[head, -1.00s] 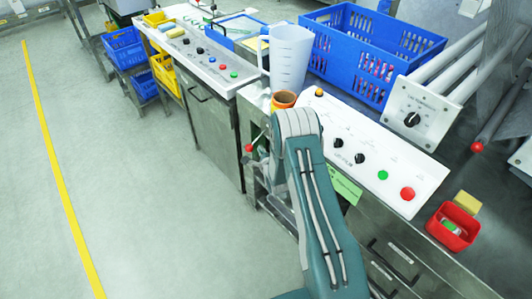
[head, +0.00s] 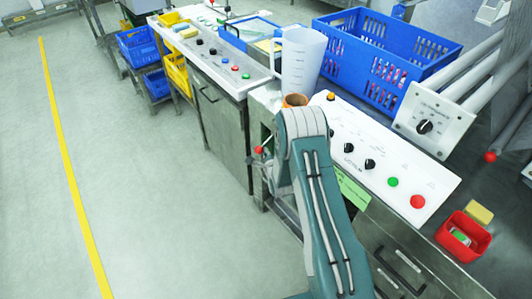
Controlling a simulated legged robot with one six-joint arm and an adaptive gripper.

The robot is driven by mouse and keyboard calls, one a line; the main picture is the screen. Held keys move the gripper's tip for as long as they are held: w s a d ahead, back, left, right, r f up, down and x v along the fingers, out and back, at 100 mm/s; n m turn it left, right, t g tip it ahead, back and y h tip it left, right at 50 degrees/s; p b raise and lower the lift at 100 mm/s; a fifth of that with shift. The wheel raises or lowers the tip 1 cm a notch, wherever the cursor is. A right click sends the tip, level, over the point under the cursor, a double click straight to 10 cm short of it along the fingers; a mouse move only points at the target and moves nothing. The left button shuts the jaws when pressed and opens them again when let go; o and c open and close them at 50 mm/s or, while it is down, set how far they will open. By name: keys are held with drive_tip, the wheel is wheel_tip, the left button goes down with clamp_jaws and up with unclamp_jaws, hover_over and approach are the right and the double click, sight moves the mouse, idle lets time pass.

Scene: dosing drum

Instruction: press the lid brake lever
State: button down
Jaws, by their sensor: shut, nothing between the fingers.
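A red ball knob (head: 259,150) on a thin rod sticks out at the left side of the bench, just left of my arm's bend. It looks like a lever, but I cannot tell for sure that it is the lid brake lever. My arm rises from the bottom of the head view and bends in front of the bench. My gripper is hidden behind the arm, so its place relative to the knob does not show. An orange-brown round opening or cup (head: 295,100) shows just behind the arm's bend.
A white control panel (head: 380,155) with knobs and buttons lies right of my arm. A translucent jug (head: 302,60), a blue crate (head: 372,48) and a red bin (head: 463,236) stand on the bench. Another red knob (head: 490,156) is at right. The floor (head: 130,150) at left is open.

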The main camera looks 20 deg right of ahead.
drive_tip(key=shift+a+r+m, duration=0.15)
drive_tip(key=shift+r+m, duration=0.15)
wheel_tip(320, 180, up, 8)
drive_tip(key=a+m, duration=0.1)
drive_tip(key=shift+s+f+g+y, duration=0.25)
drive_tip(key=shift+g+y, duration=0.15)
idle(0.7)
drive_tip(key=shift+a, duration=0.1)
idle(0.4)
drive_tip(key=shift+f, duration=0.1)
